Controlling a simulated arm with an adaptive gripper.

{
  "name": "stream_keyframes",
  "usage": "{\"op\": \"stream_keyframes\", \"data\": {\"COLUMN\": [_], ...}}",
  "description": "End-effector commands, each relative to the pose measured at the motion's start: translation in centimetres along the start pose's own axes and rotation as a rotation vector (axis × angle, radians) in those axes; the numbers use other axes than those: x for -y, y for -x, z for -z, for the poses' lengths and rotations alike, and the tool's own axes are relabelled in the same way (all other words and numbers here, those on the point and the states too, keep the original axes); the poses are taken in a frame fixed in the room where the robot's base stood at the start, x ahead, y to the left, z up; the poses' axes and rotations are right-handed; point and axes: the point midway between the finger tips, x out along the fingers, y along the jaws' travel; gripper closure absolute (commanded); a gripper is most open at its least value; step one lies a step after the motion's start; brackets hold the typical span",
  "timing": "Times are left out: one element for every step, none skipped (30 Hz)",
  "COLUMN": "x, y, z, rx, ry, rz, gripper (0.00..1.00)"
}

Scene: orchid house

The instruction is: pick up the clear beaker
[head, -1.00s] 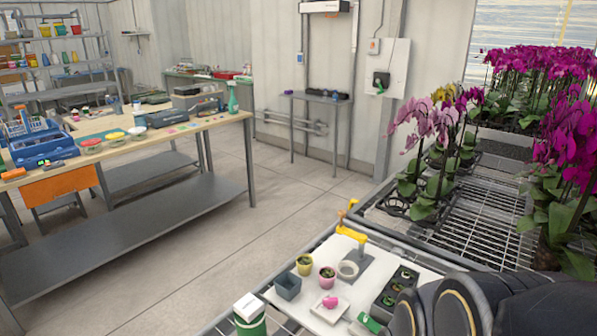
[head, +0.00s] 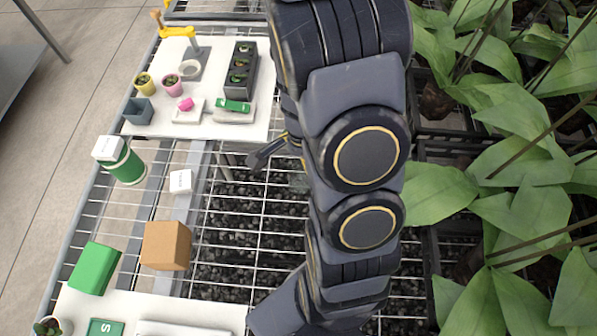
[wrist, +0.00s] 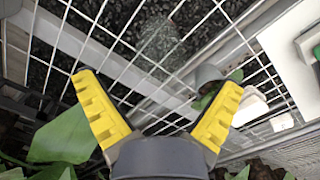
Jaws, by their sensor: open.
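A faint see-through shape, which looks like the clear beaker (wrist: 160,40), shows in the wrist view over the dark gravel and wire mesh, beyond the fingertips. Its outline is hard to make out. I cannot pick it out surely in the head view, where my arm covers much of the bench. My gripper (wrist: 158,98) is open and empty, its two yellow fingers spread wide above the mesh. The beaker lies ahead of the gap between them, apart from both. The fingers do not show in the head view.
Wire-mesh bench with a white board (head: 215,125) bearing small pots and a black tray (head: 240,70). A green-and-white bottle (head: 125,165), white box (head: 181,182), brown block (head: 166,246) and green box (head: 94,268) stand at left. Broad leaves (head: 520,170) crowd the right.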

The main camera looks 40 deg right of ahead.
Motion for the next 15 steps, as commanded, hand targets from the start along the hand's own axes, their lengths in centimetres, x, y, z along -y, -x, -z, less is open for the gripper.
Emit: {"op": "stream_keyframes", "data": {"x": [-0.1,-0.1,0.0,0.0,0.0,0.1,0.1,0.1,0.1,0.1,0.0,-0.2,-0.2,-0.1,-0.1], "y": [-0.5,-0.7,-1.0,-1.1,-1.3,-1.5,-1.7,-2.0,-2.5,-2.8,-3.2,-3.7,-4.0,-4.3,-4.7], "z": [-0.1,-0.1,0.0,0.0,0.0,-0.1,-0.1,-0.2,-0.2,-0.2,-0.2,-0.2,-0.1,-0.2,-0.2], "rx": [0.004,0.003,0.002,0.002,0.002,0.003,0.005,0.008,0.009,0.006,0.007,0.006,0.004,0.005,0.006], "ry": [-0.001,-0.001,0.0,0.0,0.0,0.001,0.0,0.001,-0.001,-0.001,-0.002,-0.002,-0.002,0.0,0.003], "rz": [-0.004,-0.003,-0.002,0.0,0.001,0.002,0.003,0.003,0.004,0.004,0.002,-0.003,-0.004,-0.002,-0.002], "gripper": [0.05,0.05,0.05,0.05,0.05,0.05,0.05,0.05,0.05,0.05,0.05,0.05,0.05,0.05,0.05]}}
